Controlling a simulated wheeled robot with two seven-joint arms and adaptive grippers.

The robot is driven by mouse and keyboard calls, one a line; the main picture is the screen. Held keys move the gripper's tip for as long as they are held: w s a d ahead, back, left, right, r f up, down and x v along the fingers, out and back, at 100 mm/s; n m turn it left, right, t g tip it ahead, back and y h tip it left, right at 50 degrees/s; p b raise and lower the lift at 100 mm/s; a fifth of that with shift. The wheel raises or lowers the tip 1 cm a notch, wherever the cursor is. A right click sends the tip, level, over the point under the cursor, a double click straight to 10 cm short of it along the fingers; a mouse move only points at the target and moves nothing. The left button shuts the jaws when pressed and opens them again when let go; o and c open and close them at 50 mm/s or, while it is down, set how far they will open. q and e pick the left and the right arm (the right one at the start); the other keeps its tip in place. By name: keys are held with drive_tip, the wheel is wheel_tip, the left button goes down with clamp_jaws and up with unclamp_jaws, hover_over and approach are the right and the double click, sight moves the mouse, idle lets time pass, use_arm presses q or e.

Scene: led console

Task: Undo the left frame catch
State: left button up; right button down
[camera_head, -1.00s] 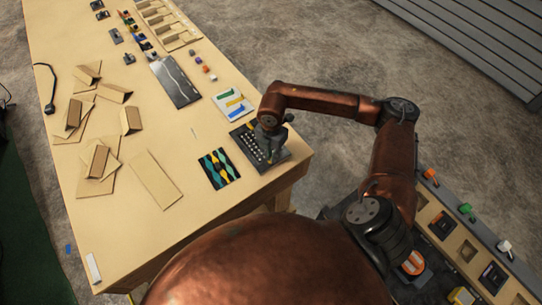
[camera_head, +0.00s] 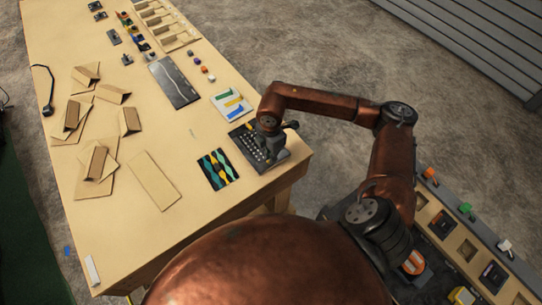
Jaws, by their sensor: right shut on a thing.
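The dark console (camera_head: 243,138), with rows of small pale keys or lights, lies near the right corner of the wooden table. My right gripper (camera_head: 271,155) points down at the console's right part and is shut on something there. The fingertips and what they hold are too small and hidden to make out, and I cannot tell the left frame catch apart from the console's frame. My left gripper is not in view.
A card with teal and yellow wavy shapes (camera_head: 218,170) lies left of the console. A white card with coloured strips (camera_head: 232,104) and a dark panel (camera_head: 174,82) lie behind. Folded cardboard pieces (camera_head: 95,163) cover the table's left. A parts rack (camera_head: 467,245) stands at right.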

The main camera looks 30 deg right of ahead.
drive_tip(key=c, duration=2)
unclamp_jaws()
wheel_tip(320, 180, up, 12)
drive_tip(key=shift+r, duration=0.1)
